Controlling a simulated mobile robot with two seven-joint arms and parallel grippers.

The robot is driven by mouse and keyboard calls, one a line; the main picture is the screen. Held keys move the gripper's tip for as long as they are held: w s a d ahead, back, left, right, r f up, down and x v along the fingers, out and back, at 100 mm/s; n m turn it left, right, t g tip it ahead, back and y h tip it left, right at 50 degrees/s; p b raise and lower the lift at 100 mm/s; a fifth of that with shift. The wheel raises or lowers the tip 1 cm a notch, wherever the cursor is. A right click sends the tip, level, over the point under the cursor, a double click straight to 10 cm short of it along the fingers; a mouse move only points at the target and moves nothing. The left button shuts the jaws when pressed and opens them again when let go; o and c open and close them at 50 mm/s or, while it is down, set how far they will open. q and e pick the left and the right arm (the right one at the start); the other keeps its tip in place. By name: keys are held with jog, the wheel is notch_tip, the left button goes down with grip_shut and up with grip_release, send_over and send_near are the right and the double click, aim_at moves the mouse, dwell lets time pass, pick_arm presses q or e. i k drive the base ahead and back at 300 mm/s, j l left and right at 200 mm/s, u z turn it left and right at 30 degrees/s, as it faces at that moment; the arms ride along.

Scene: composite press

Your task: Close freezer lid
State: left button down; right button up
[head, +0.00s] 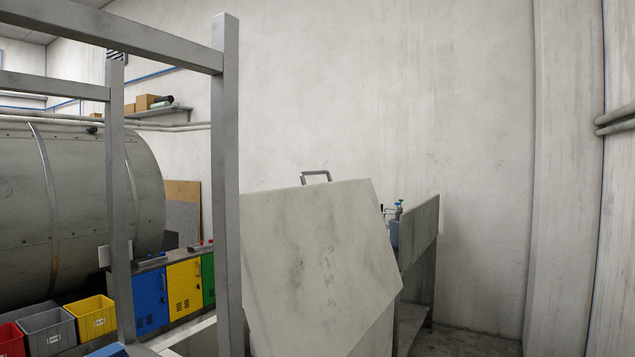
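The freezer lid (318,262) is a large pale, stained panel in the lower middle of the head view. It stands raised and tilted, with a metal handle (315,176) on its top edge. A pale surface at the lower left of the lid (190,336) may be part of the freezer body; most of the body is hidden or below the frame. Neither of my grippers is in view.
A grey metal frame (226,180) stands at the left, its post close to the lid. Blue, yellow (185,288) and green lockers, bins (92,318) and a large cylinder (75,205) are behind it. A grey bench (418,240) stands right of the lid. Floor (465,342) shows clear at right.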

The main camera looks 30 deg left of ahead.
aim_at(319, 268)
jog(key=i+l+u, duration=0.15)
jog(key=i, duration=1.05)
